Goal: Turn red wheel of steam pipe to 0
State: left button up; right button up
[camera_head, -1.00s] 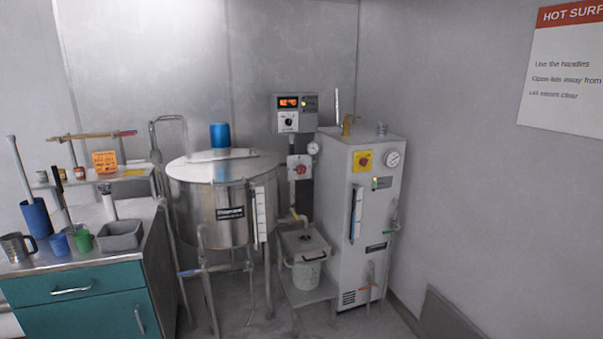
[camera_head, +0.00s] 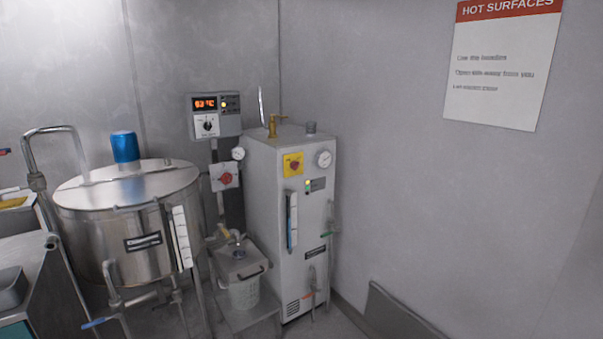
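A red knob (camera_head: 226,179) sits on a grey plate on the post between the steel tank and the white cabinet. A second red knob (camera_head: 294,165) sits on a yellow plate on the cabinet front. A brass valve (camera_head: 272,126) with an upright pipe stands on top of the cabinet. I cannot tell which of these, if any, is the steam pipe's red wheel, and no 0 mark is legible. Neither of my grippers is in view.
The steel tank (camera_head: 130,215) with a blue motor stands at left. The white cabinet (camera_head: 310,225) stands in the corner. A lidded bucket (camera_head: 244,290) on a low stand is between them. A control box (camera_head: 213,115) hangs above. A grey panel (camera_head: 395,315) leans at the right wall.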

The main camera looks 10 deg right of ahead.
aim_at(227, 178)
jog(key=z, duration=0.7)
jog(key=i, duration=0.75)
jog(key=z, duration=0.6)
jog(key=i, duration=0.95)
jog(key=u, duration=0.6)
jog(key=i, duration=1)
jog(key=u, duration=0.75)
